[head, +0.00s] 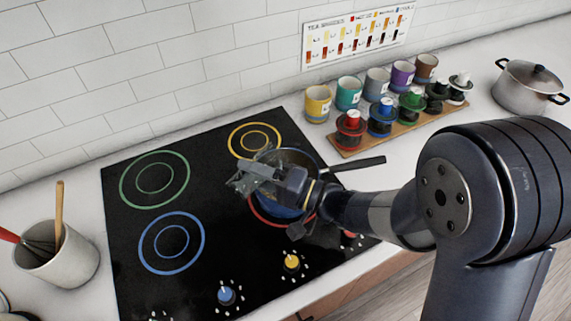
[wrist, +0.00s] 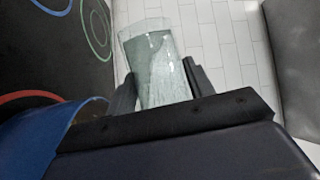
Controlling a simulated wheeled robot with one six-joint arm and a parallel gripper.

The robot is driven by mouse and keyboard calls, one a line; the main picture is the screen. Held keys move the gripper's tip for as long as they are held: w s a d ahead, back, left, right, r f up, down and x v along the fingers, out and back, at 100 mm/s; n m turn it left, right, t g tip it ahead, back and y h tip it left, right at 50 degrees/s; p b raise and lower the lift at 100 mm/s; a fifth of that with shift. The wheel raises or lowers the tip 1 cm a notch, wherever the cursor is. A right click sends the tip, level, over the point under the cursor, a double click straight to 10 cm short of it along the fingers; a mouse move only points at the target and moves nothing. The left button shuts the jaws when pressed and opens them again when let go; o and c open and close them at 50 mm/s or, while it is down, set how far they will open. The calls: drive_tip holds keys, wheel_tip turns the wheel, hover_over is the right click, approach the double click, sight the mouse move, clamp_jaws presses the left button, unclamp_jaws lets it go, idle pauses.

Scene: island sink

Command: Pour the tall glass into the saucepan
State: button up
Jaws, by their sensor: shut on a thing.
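The tall clear glass (head: 243,184) is in my gripper (head: 262,176), above the stove and by the saucepan. In the wrist view the glass (wrist: 158,62) stands out between the two dark fingers (wrist: 162,88). It looks tipped well over from upright in the head view. It has a grey-green tint; I cannot tell how much liquid is in it. The blue saucepan (head: 292,158) sits on the red-ringed burner, its black handle pointing right. My gripper and wrist hide much of it. Its blue side (wrist: 30,140) shows at lower left in the wrist view.
The black stove (head: 125,240) has green, blue and yellow rings, all bare. Coloured cups (head: 318,103) and a wooden rack (head: 375,138) of coloured-lidded jars stand behind on the right. A lidded steel pot (head: 530,88) is far right. A utensil crock (head: 60,262) is at left.

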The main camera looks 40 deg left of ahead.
drive_tip(key=shift+w+r+m+y+p, duration=0.15)
drive_tip(key=shift+r+m+y+p, duration=0.15)
drive_tip(key=shift+r+m+p, duration=0.3)
idle(0.4)
drive_tip(key=shift+w+m, duration=0.1)
drive_tip(key=shift+m, duration=0.3)
